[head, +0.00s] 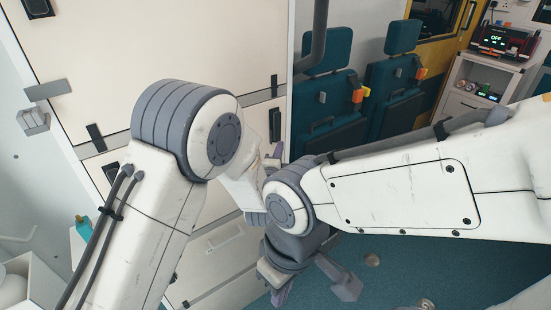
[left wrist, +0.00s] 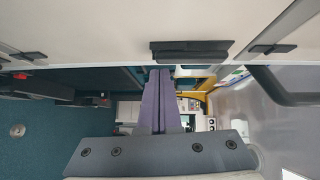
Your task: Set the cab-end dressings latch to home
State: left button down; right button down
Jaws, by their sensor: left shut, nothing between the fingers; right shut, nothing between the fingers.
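A cream cabinet front (head: 150,50) carries several dark latches. One dark latch (head: 275,125) is at its right edge, just above my left gripper (head: 277,151). In the left wrist view a wide dark latch (left wrist: 190,51) sits on a pale panel, close to the tips of my left gripper (left wrist: 159,73). The left gripper's purple fingers are together and empty, with no contact visible. I cannot tell which latch is the cab-end dressings one, nor its setting. My right gripper (head: 283,292) is low by the cabinet, shut and empty, partly hidden by its wrist.
Other dark latches (head: 96,137) are farther left on the cabinet. Teal seats (head: 325,95) and a red monitor (head: 503,41) reading OFF stand at the back right. A dark grab rail (head: 318,40) is beside the cabinet. Teal floor (head: 430,270) is open at lower right.

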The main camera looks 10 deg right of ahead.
pick_arm(q)
jog(key=b+v, duration=0.1)
jog(key=v, duration=0.8)
jog(key=shift+s, duration=0.35)
